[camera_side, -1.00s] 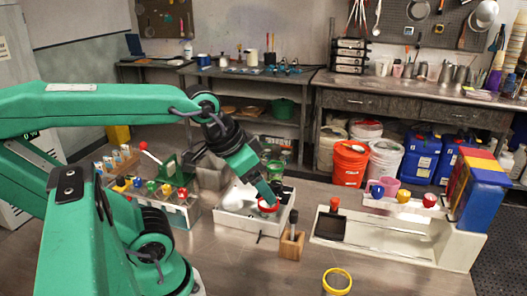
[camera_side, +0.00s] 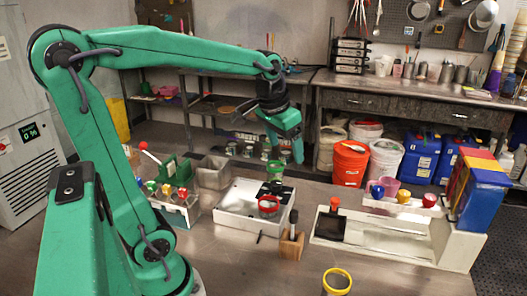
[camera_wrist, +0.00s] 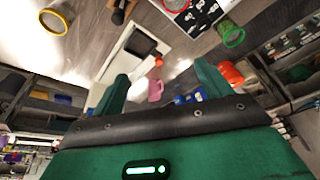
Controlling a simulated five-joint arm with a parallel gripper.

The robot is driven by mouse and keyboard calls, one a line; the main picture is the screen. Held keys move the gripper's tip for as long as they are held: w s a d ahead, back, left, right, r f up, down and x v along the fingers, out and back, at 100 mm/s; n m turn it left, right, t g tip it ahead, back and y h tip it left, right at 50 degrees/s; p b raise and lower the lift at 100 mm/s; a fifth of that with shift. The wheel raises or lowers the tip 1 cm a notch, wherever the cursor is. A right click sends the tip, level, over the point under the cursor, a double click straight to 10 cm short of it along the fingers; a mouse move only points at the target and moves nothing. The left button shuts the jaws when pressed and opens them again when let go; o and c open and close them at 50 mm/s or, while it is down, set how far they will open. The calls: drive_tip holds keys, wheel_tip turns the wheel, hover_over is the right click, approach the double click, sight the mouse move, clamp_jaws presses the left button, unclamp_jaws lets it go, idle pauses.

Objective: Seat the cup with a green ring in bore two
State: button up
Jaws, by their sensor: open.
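The cup with a green ring (camera_side: 275,171) stands at the back of the white box (camera_side: 232,222), by its dark panel. In the wrist view the green-ringed cup (camera_wrist: 232,35) is at the top right, beside the dark panel; I cannot tell which bore is which. A red-ringed cup (camera_side: 268,205) sits at the front right part of the box. A yellow-ringed cup (camera_side: 337,282) stands alone on the table at the front. My gripper (camera_side: 297,158) is raised, above and right of the green-ringed cup, not touching it. Its fingers (camera_wrist: 162,77) are apart and empty.
A wooden block holding a brush (camera_side: 291,246) stands just right of the box. A long white fixture (camera_side: 400,250) lies further right, with a red, yellow and blue block (camera_side: 482,195). A knob rack (camera_side: 180,215) and grey bin (camera_side: 213,172) stand left. The front table is clear around the yellow-ringed cup.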

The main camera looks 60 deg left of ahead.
drive_tip(key=w+a+f+n+g, duration=0.1)
drive_tip(key=w+a+f, duration=0.1)
drive_tip(key=w+a, duration=0.3)
drive_tip(key=w+a+f+g, duration=0.1)
drive_tip(key=w+a+f, duration=0.2)
drive_tip(key=a, duration=0.3)
drive_tip(key=n+g, duration=0.2)
approach(274, 167)
drive_tip(key=shift+s+d+f+h, duration=0.15)
drive_tip(key=shift+s+d+h, duration=0.25)
drive_tip(key=shift+s+d, duration=0.55)
drive_tip(key=shift+w+f, duration=0.1)
drive_tip(key=shift+f, duration=1.2)
drive_tip(key=shift+f, duration=0.1)
drive_tip(key=shift+f, duration=2.5)
drive_tip(key=c, duration=1.2)
